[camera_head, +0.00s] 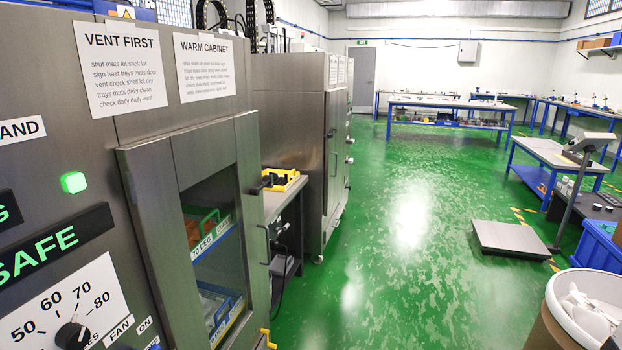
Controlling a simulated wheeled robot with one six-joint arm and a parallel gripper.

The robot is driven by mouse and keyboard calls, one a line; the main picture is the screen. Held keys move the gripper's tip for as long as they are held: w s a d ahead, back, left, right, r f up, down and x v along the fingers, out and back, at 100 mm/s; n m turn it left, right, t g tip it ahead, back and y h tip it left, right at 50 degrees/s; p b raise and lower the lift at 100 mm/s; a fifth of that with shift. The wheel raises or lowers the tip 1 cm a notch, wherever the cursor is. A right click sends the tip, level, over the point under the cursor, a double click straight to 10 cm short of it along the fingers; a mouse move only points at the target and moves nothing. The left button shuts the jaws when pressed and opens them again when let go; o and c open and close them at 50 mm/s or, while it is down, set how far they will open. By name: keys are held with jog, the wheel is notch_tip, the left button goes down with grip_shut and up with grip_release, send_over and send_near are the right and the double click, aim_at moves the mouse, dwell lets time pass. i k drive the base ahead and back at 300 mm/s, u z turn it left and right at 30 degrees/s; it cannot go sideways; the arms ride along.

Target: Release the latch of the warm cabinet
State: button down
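The warm cabinet (140,130) is a large steel cabinet filling the left side. Its door (160,210) has a window and looks closed, though its right edge is seen at a steep angle. A dark lever (263,184) sticks out at the door's upper right edge; it may be the latch. Below it is a slim bar handle (266,245). A yellow piece (267,339) shows at the door's lower right, cut off by the picture's edge. Trays stand on shelves behind the glass. My gripper is not in view.
A green lamp (74,182), a lit SAFE sign (55,246) and a dial (72,334) are on the cabinet's front. Another steel cabinet (310,150) stands beyond. A floor scale (508,239) and a drum (560,315) are at right. Green floor (410,270) between is clear.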

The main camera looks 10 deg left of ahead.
aim_at(254, 192)
jog(key=u, duration=0.4)
jog(key=i, duration=0.8)
jog(key=u, duration=0.6)
